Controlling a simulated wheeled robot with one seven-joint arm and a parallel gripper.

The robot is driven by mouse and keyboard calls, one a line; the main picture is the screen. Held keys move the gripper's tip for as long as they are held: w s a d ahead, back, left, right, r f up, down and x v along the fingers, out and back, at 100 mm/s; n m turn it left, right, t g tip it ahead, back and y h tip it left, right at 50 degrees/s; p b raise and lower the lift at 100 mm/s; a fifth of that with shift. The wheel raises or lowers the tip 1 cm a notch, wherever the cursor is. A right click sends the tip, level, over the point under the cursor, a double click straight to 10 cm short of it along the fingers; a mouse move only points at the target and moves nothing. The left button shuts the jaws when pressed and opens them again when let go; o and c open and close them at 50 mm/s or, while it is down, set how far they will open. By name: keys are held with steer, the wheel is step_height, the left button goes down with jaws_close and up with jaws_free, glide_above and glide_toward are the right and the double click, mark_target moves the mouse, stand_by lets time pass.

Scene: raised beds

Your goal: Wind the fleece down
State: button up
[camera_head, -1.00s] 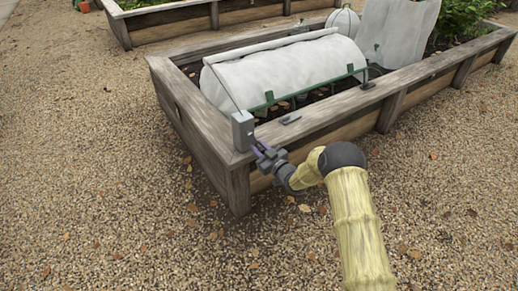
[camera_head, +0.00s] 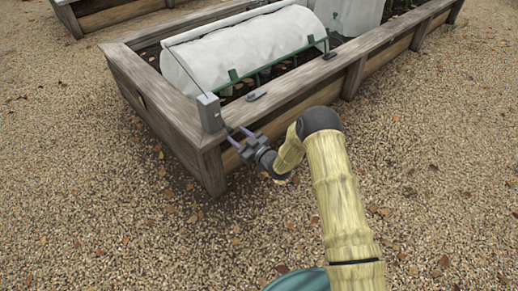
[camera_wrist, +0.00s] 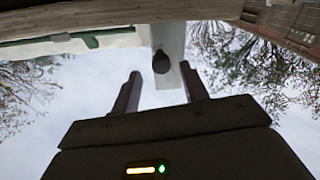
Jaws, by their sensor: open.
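The white fleece (camera_head: 245,50) lies over low hoops on the raised bed, with a green bar with clips (camera_head: 270,69) along its near lower edge. A grey box (camera_head: 209,113) stands on the bed's near corner, with a thin rod rising from it to the fleece's end. In the wrist view the grey box (camera_wrist: 172,36) carries a dark round knob (camera_wrist: 161,62). My gripper (camera_head: 236,133) is open beside the box, fingers pointing towards it. In the wrist view my gripper (camera_wrist: 160,72) has the knob between and just beyond its fingertips, with nothing held.
The wooden bed frame (camera_head: 165,108) lies just beyond my gripper. A second white cover (camera_head: 354,14) stands behind. Another bed is at the upper left. The gravel (camera_head: 100,235) in front is clear.

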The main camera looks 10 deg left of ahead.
mark_target(232, 132)
steer(key=p+v, duration=0.3)
steer(key=v, duration=0.8)
steer(key=shift+d, duration=0.15)
steer(key=shift+o, duration=0.2)
steer(key=shift+s+f, duration=0.15)
steer(key=shift+r+m+p, duration=0.15)
steer(key=shift+m+p, duration=0.15)
steer(key=shift+m, duration=0.65)
steer(key=shift+r+m+p, duration=0.15)
steer(key=shift+m+p, duration=0.15)
steer(key=shift+m, duration=0.65)
steer(key=b+x, duration=0.6)
steer(key=x, duration=1.1)
steer(key=shift+f, duration=0.2)
steer(key=c, duration=0.9)
